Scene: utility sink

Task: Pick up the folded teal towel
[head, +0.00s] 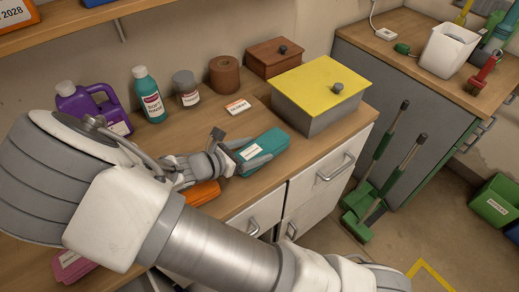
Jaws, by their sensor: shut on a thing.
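The folded teal towel (268,143) is at the middle of the wooden counter, near its front edge and left of the grey box. It has a white label on its left part. My gripper (243,157) reaches in from the left and is shut on the towel's left end. My arm crosses the lower left of the view. I cannot tell whether the towel touches the counter or is slightly raised.
A grey box with a yellow lid (320,90) stands close behind the towel on the right. An orange item (203,193) lies below my gripper.

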